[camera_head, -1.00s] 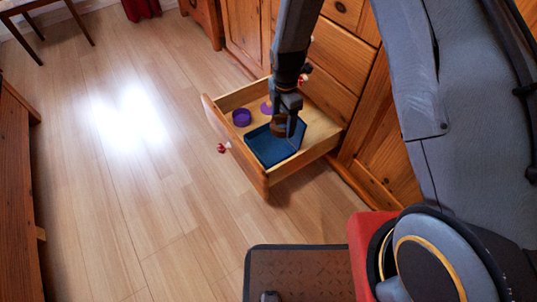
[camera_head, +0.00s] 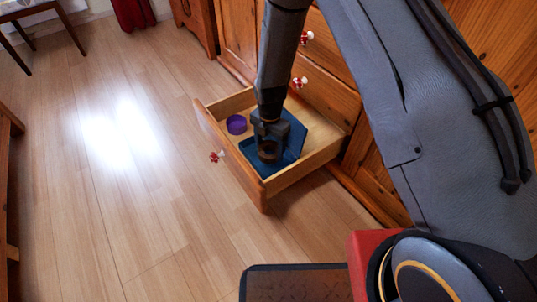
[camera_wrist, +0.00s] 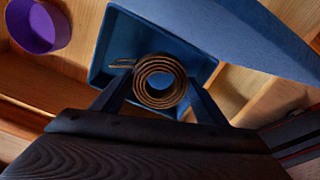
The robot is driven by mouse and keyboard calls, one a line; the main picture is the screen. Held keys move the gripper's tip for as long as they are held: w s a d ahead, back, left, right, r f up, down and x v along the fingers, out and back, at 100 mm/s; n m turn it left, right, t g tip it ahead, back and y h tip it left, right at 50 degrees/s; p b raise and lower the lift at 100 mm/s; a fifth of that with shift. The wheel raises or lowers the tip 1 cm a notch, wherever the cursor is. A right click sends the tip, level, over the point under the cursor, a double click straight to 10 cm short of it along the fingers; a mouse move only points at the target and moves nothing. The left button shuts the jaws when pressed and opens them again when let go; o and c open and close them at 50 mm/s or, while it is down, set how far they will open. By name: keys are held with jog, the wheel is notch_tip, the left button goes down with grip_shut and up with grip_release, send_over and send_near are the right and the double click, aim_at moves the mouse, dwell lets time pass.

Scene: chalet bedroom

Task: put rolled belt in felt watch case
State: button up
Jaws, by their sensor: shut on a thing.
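The brown rolled belt (camera_head: 268,153) is held between the fingers of my gripper (camera_head: 268,146). In the wrist view its coiled end (camera_wrist: 160,72) faces the camera, between the two dark fingers (camera_wrist: 160,88). The blue felt watch case (camera_head: 248,154) sits in the open drawer with its lid raised. In the wrist view the belt overlaps the case's open tray (camera_wrist: 106,56), and the lid (camera_wrist: 235,30) extends to the upper right. I cannot tell whether the belt touches the case floor. A small tan strip shows beside the roll; part of the case is hidden.
The case is in a pulled-out wooden drawer (camera_head: 275,184). A round purple container (camera_head: 236,124) stands in it to the left, also seen in the wrist view (camera_wrist: 40,25). Cabinet fronts with red-and-white knobs (camera_head: 299,82) rise behind. The floor at left is clear.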

aim_at(270, 153)
jog(key=shift+f+b, duration=0.6)
jog(key=shift+f, duration=0.9)
jog(key=shift+f, duration=0.15)
jog(key=o, duration=1.2)
jog(key=shift+c, duration=0.2)
